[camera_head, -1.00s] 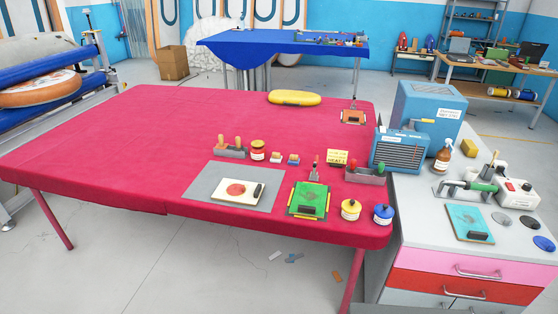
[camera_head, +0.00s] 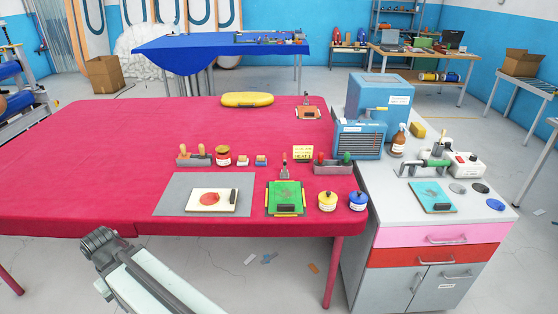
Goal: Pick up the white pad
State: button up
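A white pad (camera_head: 195,207) with a red round patch on it lies flat on a grey sheet (camera_head: 168,204) near the front edge of the red table. A small black block (camera_head: 233,195) is at the pad's right end. Part of my arm, pale with a dark joint, rises at the bottom left, in front of the table and apart from the pad. The fingers of my gripper do not show.
Right of the sheet are a green pad (camera_head: 285,197), a yellow jar (camera_head: 327,202) and a blue jar (camera_head: 358,201). Behind it stand a grey holder with wooden handles (camera_head: 196,161) and a red jar (camera_head: 223,158). A grey cabinet (camera_head: 415,230) adjoins the table at right. The table's left is clear.

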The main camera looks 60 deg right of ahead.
aim_at(242, 160)
jog(key=z, duration=0.25)
jog(key=i, duration=1)
jog(key=u, duration=0.05)
